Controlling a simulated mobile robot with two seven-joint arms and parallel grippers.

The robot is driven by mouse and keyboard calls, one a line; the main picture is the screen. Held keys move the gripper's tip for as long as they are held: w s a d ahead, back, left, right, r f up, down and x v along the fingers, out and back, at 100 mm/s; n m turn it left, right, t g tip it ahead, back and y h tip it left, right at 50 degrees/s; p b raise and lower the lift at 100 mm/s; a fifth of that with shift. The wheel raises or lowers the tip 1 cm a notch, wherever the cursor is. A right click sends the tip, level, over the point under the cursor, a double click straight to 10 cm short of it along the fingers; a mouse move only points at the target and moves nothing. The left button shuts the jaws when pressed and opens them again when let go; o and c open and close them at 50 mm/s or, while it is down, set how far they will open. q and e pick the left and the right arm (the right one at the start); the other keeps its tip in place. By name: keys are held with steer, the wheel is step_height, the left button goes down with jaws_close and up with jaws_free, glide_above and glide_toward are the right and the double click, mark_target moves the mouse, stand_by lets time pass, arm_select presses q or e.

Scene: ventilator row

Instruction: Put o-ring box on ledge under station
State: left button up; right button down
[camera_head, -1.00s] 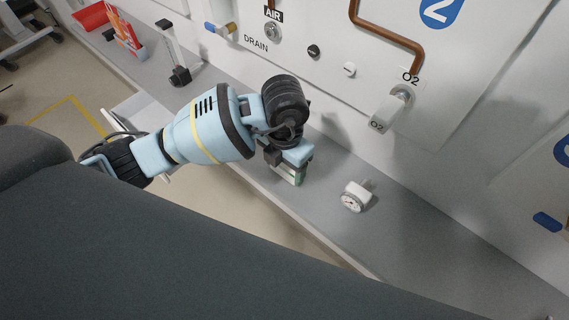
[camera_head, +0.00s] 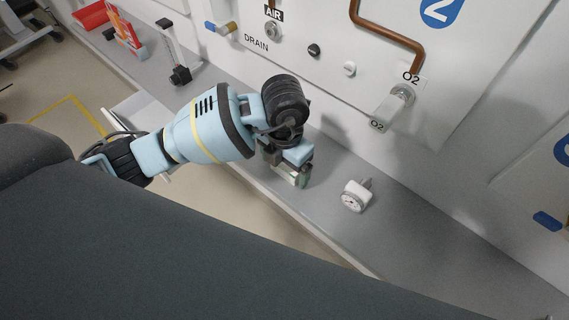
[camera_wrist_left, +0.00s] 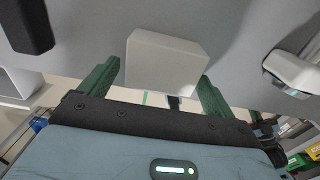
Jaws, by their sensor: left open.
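A plain pale box (camera_wrist_left: 165,62), which I take to be the o-ring box, shows in the left wrist view between the fingers of my left gripper (camera_wrist_left: 160,72). It appears to rest on the grey ledge (camera_head: 330,195). The two green fingers are apart on either side of the box, with a narrow gap visible at the left one. In the head view, my left gripper (camera_head: 294,178) is low over the ledge, near its front edge, and mostly hides the box. The wall station (camera_head: 350,68) marked 2 stands behind. My right gripper is not in view.
A black-based post (camera_head: 179,74), an orange box (camera_head: 125,34) and a red tray (camera_head: 91,17) stand farther left. The O2 fitting (camera_head: 392,106) juts from the wall. The ledge right of the gauge is clear.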

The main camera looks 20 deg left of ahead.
arm_select(q)
step_height(320, 180, up, 12)
steer(key=p, duration=0.1)
steer(key=shift+f, duration=0.15)
stand_by(0.5)
